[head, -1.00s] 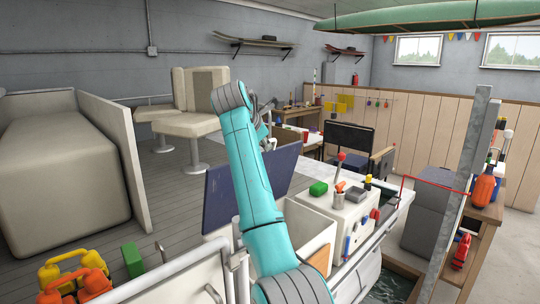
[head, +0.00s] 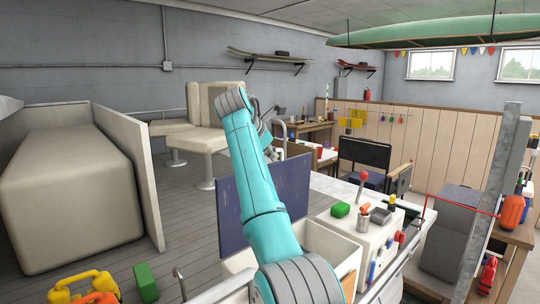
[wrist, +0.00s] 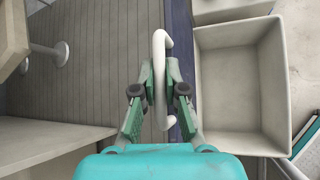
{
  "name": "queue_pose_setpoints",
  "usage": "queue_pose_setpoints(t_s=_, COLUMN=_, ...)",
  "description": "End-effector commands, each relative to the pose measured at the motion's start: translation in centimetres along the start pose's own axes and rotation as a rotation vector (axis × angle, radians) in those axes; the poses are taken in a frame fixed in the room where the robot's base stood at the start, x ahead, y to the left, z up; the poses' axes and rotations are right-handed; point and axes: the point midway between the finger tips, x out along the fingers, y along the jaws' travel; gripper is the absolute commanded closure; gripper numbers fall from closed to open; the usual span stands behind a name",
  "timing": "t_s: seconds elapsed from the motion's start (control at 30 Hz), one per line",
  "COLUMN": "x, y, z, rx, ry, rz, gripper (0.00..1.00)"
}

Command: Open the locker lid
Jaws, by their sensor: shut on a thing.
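The locker lid (head: 293,188) is a dark blue panel standing about upright at the left side of the open locker (head: 325,250), partly hidden by my arm in the head view. In the wrist view the lid (wrist: 181,32) shows nearly edge-on as a dark blue strip. The open locker (wrist: 240,88) is a pale, empty-looking box to its right. My gripper (wrist: 160,82) is shut on the white lid handle (wrist: 160,50), on the lid's left face. In the head view my gripper is mostly hidden behind my arm.
Pale seats (head: 210,140) stand beyond the lid. A metal post (head: 490,200) rises at the right.

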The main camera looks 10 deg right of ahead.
Motion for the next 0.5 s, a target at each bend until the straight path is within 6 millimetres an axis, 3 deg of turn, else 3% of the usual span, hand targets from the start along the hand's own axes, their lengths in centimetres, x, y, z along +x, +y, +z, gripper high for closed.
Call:
queue_pose_setpoints(t_s=0.13, x=0.05, y=-0.05, z=0.17, rx=0.001, ry=-0.002, rz=0.000, gripper=1.00)
queue_pose_setpoints(t_s=0.2, x=0.05, y=-0.05, z=0.17, rx=0.001, ry=-0.002, rz=0.000, gripper=0.77)
queue_pose_setpoints(t_s=0.27, x=0.05, y=-0.05, z=0.16, rx=0.001, ry=-0.002, rz=0.000, gripper=0.63)
queue_pose_setpoints(t_s=0.5, x=0.02, y=-0.03, z=0.08, rx=0.001, ry=-0.001, rz=0.000, gripper=0.63)
